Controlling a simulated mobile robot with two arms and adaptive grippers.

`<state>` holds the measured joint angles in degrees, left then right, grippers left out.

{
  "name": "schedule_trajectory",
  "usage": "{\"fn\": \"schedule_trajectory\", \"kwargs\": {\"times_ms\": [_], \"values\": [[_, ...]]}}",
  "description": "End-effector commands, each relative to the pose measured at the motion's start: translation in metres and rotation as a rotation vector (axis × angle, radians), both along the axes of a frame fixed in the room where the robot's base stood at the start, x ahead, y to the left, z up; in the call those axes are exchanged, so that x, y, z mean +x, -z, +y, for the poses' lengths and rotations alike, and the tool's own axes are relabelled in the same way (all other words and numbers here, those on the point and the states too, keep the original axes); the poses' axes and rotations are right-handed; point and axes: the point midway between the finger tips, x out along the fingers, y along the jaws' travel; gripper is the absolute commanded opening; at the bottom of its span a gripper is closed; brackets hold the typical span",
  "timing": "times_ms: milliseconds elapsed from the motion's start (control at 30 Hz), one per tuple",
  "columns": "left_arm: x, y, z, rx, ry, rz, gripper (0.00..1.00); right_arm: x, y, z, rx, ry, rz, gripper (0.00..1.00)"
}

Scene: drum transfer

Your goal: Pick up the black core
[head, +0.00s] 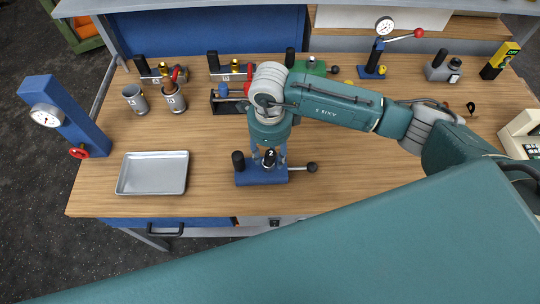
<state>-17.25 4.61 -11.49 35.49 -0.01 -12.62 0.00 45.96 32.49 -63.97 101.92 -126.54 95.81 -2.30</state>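My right gripper (268,155) points down over a small blue fixture (262,177) near the front middle of the table. Its fingers are on either side of a black piece marked "2" (269,157), which is upright at the fixture. I cannot tell whether the fingers touch it. A second black cylinder (238,160) stands at the left end of the same fixture, beside the gripper. Which black piece is the core is not clear from the picture. My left gripper is not in view.
A silver tray (153,173) lies empty at the left. Two grey cups (135,99) and several small fixtures stand along the back. A blue gauge post (65,117) is at the left edge. A lever with a black knob (312,167) sticks out right of the blue fixture.

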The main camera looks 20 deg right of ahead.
Motion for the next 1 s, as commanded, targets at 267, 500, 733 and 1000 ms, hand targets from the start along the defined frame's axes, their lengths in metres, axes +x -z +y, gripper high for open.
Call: {"fn": "schedule_trajectory", "kwargs": {"times_ms": [267,500,733,1000], "values": [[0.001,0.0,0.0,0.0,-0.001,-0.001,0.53,0.0,-0.001,0.0,0.0,0.0,0.0,0.0],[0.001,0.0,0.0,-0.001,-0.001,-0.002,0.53,0.0,-0.001,0.0,0.0,0.001,-0.001,0.0],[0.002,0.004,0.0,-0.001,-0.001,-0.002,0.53,0.002,-0.01,0.0,0.002,0.002,-0.003,0.0],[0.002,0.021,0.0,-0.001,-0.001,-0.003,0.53,0.003,-0.056,0.001,0.002,-0.002,-0.009,0.0]]}}
